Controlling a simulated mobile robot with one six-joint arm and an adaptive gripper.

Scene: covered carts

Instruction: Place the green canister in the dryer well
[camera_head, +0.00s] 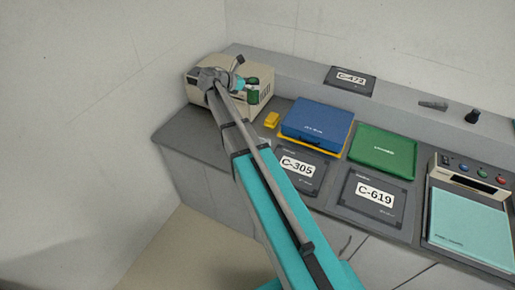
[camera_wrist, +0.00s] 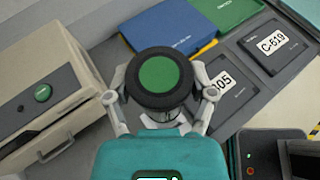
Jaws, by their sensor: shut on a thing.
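My gripper (camera_wrist: 163,95) is shut on the green canister (camera_wrist: 157,73), which has a round green top and a thick black rim. One finger lies on each side of it in the wrist view. In the head view the canister (camera_head: 252,83) shows small and dark green in front of the beige machine at the back left. That machine, apparently the dryer (camera_head: 262,97), also fills the left of the wrist view (camera_wrist: 62,72), beside the canister. It has a green round button (camera_wrist: 42,93). I cannot make out the well; my arm and the canister cover part of the machine.
A yellow block (camera_head: 271,119) sits right of the machine. Beyond are a blue cover (camera_head: 317,122), a green cover (camera_head: 384,152), dark panels C-305 (camera_head: 297,168) and C-619 (camera_head: 374,195), and a teal-topped unit (camera_head: 468,228). Panel C-472 (camera_head: 350,79) lies on the back ledge.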

